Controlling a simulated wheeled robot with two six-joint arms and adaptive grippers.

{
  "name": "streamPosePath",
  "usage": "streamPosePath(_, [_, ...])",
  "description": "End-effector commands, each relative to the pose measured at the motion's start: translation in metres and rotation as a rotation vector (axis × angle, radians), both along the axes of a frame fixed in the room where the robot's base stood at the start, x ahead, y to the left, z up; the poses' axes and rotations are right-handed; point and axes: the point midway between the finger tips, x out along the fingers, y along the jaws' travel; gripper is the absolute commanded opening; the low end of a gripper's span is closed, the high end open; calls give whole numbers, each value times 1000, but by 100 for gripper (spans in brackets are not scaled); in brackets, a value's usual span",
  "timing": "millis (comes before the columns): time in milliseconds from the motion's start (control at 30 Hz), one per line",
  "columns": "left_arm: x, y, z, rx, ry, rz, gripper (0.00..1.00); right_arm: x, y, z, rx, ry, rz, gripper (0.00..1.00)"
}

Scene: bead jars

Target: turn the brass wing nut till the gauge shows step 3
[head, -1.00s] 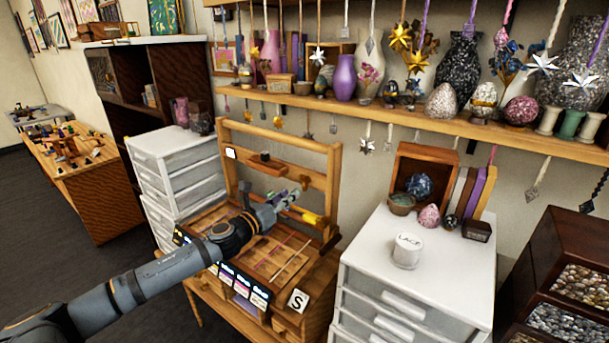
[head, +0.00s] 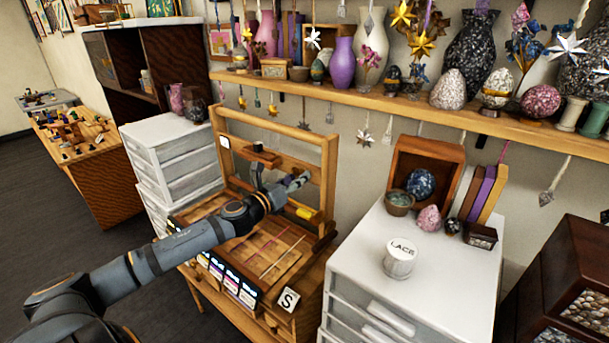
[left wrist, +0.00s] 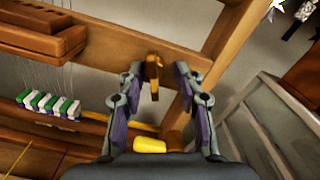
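My left gripper (left wrist: 159,76) is open, with one finger on each side of the wing nut and visible gaps between. In the head view my left gripper (head: 298,182) is at the right side of the wooden loom (head: 328,165), and the wing nut cannot be made out there. I cannot make out a gauge reading in either view. My right gripper is not in view.
A yellow roll (left wrist: 150,146) lies below the wing nut. Green and white pieces (left wrist: 48,105) with threads hang at the left. A white drawer unit (head: 350,255) with a jar marked LACE (head: 400,258) stands right of the loom. A shelf (head: 400,105) of vases runs above.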

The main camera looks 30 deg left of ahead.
Motion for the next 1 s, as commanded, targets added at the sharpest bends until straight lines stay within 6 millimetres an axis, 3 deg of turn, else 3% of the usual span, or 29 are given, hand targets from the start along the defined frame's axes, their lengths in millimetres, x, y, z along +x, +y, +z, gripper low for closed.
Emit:
streamPosePath(67, [0,-1,1,0,-1,-2,28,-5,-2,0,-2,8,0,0])
streamPosePath(133, [0,-1,0,0,-1,-2,19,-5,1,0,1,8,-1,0])
streamPosePath(233, [0,0,0,0,0,0,13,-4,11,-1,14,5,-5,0])
streamPosePath(367, [0,0,0,0,0,-1,13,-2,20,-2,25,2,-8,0])
streamPosePath(1000, [0,0,-2,223,-15,-2,13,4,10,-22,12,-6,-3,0])
